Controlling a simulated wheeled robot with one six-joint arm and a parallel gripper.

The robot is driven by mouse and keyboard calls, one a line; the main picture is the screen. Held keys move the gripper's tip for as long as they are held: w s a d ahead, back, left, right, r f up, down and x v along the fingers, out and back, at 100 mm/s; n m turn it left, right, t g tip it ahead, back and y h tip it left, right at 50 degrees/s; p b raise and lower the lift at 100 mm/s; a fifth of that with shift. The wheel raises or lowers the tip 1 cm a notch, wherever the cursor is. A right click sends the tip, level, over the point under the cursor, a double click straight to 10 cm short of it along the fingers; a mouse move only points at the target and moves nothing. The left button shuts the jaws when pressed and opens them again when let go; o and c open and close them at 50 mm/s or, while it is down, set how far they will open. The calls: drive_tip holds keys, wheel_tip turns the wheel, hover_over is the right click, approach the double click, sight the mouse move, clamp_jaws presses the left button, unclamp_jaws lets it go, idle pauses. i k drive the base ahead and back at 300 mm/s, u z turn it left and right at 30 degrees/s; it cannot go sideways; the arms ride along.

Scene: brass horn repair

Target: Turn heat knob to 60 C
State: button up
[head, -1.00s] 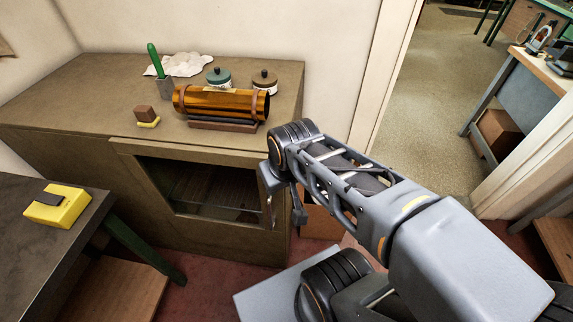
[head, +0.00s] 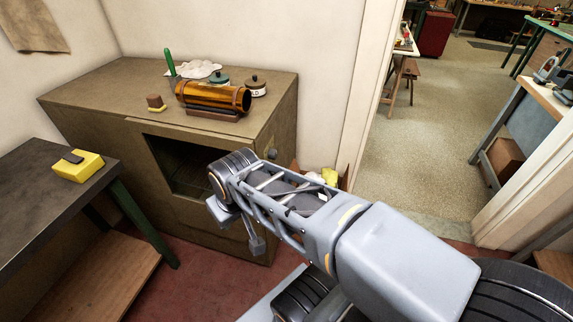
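A brown cabinet (head: 80,125) with a dark front window (head: 175,165) stands against the wall at the left. A small dark round piece (head: 272,154) that looks like a knob sits on its right side, just above my arm. No dial marks or temperature can be read on it. My gripper (head: 238,232) is at the far end of my arm, in front of the cabinet's lower right corner. It is left of and below the knob-like piece and apart from it. Its fingers are small and partly hidden behind the wrist, so their opening is unclear.
On the cabinet top are an amber cylinder (head: 210,95) on a cradle, two lidded jars (head: 256,86), a green-handled tool (head: 169,62) and a small block (head: 155,102). A dark table (head: 35,190) with a yellow box (head: 85,168) stands left. A doorway opens at right.

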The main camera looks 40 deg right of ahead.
sight(273, 153)
drive_tip(key=z, duration=1.3)
drive_tip(key=i, duration=0.35)
drive_tip(key=z, duration=0.75)
drive_tip(key=k, duration=0.65)
drive_tip(key=u, duration=1.15)
drive_tip(key=i, duration=0.5)
drive_tip(key=z, duration=0.05)
